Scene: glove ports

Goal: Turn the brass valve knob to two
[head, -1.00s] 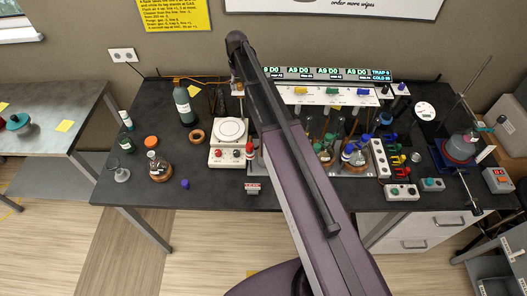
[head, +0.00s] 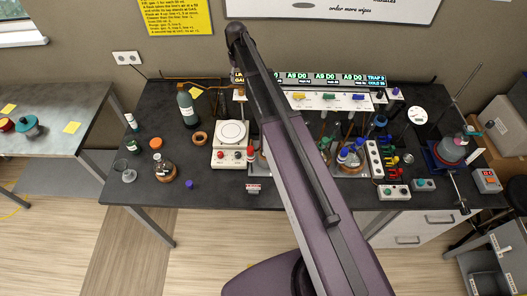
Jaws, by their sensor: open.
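A white valve panel (head: 340,103) stands at the back of the dark bench, with a yellow knob (head: 299,97), a green knob (head: 328,97) and a blue knob (head: 358,98) on it. I cannot pick out the brass valve knob for sure; my arm covers the panel's left part. A small brass-coloured piece (head: 240,92) shows just left of my arm, too small to identify. My arm rises across the middle of the view to its top joint, and my gripper is hidden.
A hot plate (head: 231,133), a green bottle (head: 187,109) and a flask (head: 166,170) stand on the bench's left. Flasks, a white power strip (head: 374,159) and a clamp stand crowd the right. The bench's front left edge is mostly clear.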

